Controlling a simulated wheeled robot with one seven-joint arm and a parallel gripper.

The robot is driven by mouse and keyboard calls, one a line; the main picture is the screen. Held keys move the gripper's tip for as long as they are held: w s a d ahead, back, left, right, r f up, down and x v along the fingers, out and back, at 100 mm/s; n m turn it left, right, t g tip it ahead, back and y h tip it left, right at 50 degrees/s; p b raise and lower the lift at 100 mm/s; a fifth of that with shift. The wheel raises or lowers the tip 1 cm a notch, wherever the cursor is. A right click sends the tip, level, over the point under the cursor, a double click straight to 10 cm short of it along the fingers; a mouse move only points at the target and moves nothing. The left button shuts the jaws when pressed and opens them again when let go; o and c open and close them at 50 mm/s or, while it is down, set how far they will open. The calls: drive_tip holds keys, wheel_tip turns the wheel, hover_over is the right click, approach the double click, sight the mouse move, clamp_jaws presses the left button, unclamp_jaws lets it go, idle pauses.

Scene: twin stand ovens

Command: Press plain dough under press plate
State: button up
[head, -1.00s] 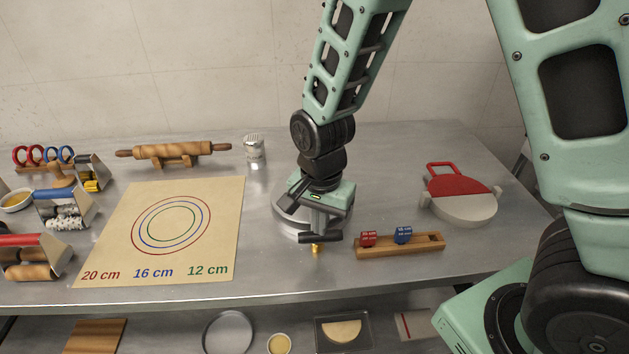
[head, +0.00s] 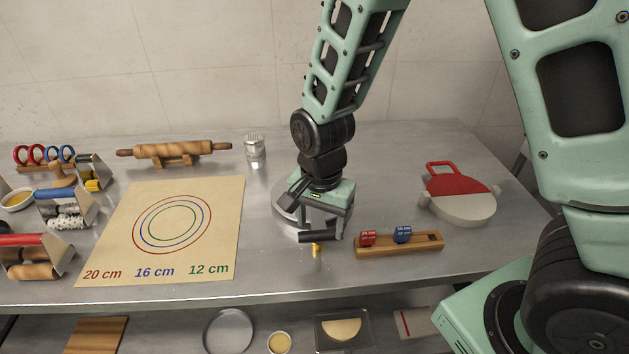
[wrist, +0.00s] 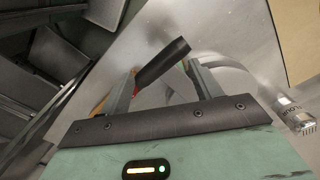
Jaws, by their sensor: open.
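The press is a round, shiny metal unit (head: 284,212) at the middle of the table, largely hidden by my arm. A black handle bar (head: 300,237) sticks out at its front, above a small brass-coloured post (head: 316,250). My gripper (wrist: 162,70) is open, its two fingers apart on either side of the black bar (wrist: 165,60), which lies slanted in the wrist view. I cannot tell whether a finger touches the bar. In the head view my gripper (head: 318,232) is low over the press. No dough shows under the plate; that space is hidden.
A wooden rack with red and blue blocks (head: 412,245) stands close right of the press. A marked mat (head: 122,240) lies left, a shaker (head: 254,150) behind. A red-and-white round tool (head: 460,205) is at right. The shelf below holds a tray with pale half-round dough (head: 341,330).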

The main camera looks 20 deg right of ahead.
wheel_tip(320, 180, up, 7)
drive_tip(key=p, duration=0.6)
drive_tip(key=shift+p, duration=0.35)
